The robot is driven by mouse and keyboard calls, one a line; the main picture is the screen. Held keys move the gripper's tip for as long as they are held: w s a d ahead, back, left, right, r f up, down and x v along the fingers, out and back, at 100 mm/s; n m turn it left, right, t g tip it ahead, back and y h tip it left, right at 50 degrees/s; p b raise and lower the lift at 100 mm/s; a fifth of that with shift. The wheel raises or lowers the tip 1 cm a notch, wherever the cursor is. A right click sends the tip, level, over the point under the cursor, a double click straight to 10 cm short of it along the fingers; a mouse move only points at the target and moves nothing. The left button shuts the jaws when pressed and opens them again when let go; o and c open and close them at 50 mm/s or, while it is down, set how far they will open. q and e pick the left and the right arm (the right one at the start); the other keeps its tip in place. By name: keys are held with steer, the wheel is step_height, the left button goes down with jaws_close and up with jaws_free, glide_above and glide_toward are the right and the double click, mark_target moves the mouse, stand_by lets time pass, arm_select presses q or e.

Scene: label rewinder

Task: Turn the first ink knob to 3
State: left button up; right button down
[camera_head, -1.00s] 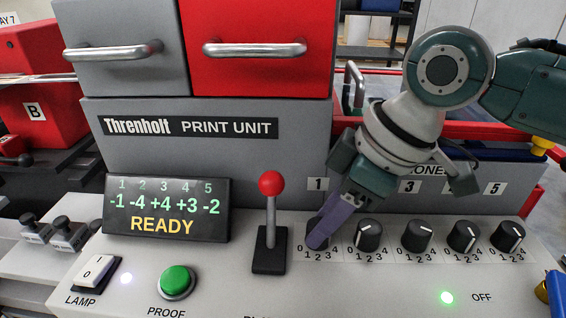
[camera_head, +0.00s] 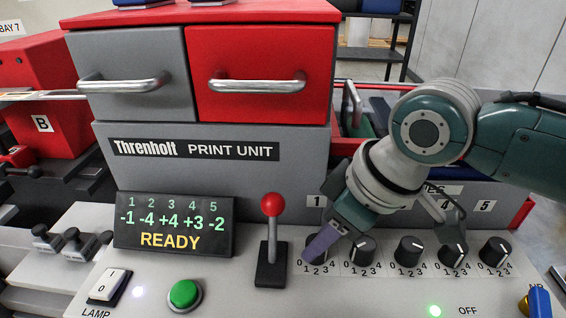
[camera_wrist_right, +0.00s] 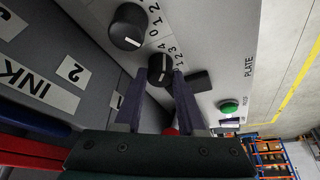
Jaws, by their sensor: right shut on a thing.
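The first ink knob is a black round knob (camera_wrist_right: 159,68) at the left end of the row, beside the numbers 0 to 4. In the head view it is mostly hidden behind my right gripper (camera_head: 318,250), whose purple fingers reach down over it. In the right wrist view my right gripper (camera_wrist_right: 158,80) has its two fingers on either side of this knob, shut on it. Its white pointer line shows there, but I cannot tell surely which number it points to. My left gripper is not in view.
The second knob (camera_head: 362,250) stands close to the right, with several more beyond. A red-balled lever (camera_head: 273,206) rises just left of the first knob. The display (camera_head: 172,226) reads READY. A green button (camera_head: 184,293) and lamp switch (camera_head: 109,286) are further left.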

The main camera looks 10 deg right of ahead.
steer(key=shift+a+r+m+t+h+p, duration=0.1)
steer(key=shift+m+t+h+p, duration=0.1)
steer(key=shift+m+p, duration=0.35)
steer(key=shift+r+m+t+h+p, duration=0.1)
steer(key=shift+m+t+p, duration=0.1)
steer(key=shift+m+p, duration=0.3)
steer(key=shift+f+m+p, duration=0.1)
steer(key=shift+m+p, duration=0.45)
steer(key=c, duration=0.5)
jaws_free()
steer(key=shift+f, duration=0.1)
steer(key=p+v, duration=0.1)
steer(key=v, duration=0.9)
steer(key=shift+a+h, duration=0.2)
steer(key=shift+h, duration=0.1)
